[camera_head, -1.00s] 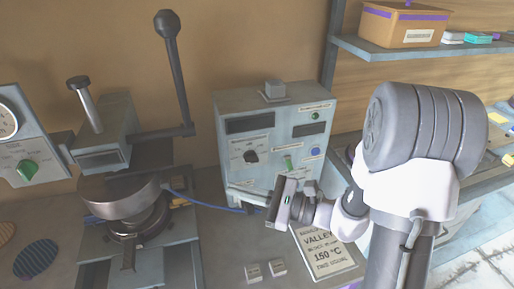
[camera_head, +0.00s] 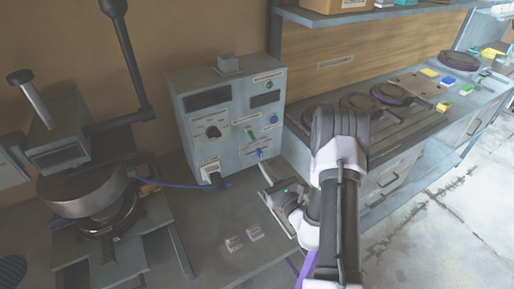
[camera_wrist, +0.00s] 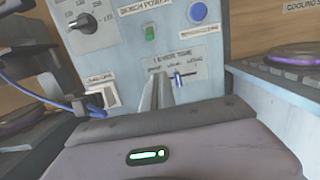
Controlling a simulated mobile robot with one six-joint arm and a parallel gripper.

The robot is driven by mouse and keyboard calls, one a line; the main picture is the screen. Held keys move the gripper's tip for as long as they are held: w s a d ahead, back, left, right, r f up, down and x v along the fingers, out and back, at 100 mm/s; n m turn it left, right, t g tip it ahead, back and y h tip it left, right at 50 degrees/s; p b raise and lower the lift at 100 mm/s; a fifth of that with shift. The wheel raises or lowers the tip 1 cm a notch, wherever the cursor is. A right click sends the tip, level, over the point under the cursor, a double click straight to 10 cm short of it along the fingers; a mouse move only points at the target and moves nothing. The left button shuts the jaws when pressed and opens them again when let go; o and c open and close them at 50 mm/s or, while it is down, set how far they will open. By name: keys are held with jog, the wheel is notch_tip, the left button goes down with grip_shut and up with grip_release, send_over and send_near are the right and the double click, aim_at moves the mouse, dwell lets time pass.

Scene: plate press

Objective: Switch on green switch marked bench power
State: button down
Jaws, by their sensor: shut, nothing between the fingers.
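The control box (camera_head: 228,118) stands against the wall. Its small green switch (camera_head: 251,134) is on the front panel; in the wrist view the switch (camera_wrist: 150,33) sits under a label that appears to read bench power. I cannot tell which way it is set. My gripper (camera_head: 263,168) is in front of the box, below and slightly right of the switch. In the wrist view its fingers (camera_wrist: 158,78) are together and empty, pointing up toward the panel, apart from the green switch and overlapping the lower timer label.
A blue button (camera_wrist: 197,12) is right of the switch. A small blue lever (camera_wrist: 179,78) is just right of my fingertips. A black knob (camera_wrist: 83,22) and a plug with a blue cable (camera_wrist: 70,100) are left. The press (camera_head: 90,190) stands left of the box.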

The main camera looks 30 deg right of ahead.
aim_at(249, 145)
jog(key=w, duration=0.7)
jog(key=shift+w+a+r, duration=0.2)
jog(key=shift+w+r, duration=0.1)
jog(key=shift+r, duration=0.1)
jog(key=r, duration=0.1)
jog(key=s+r, duration=0.1)
jog(key=r, duration=0.1)
jog(key=shift+s+r+b, duration=0.3)
jog(key=shift+s+b, duration=0.05)
jog(key=shift+s, duration=0.05)
jog(key=shift+r, duration=0.1)
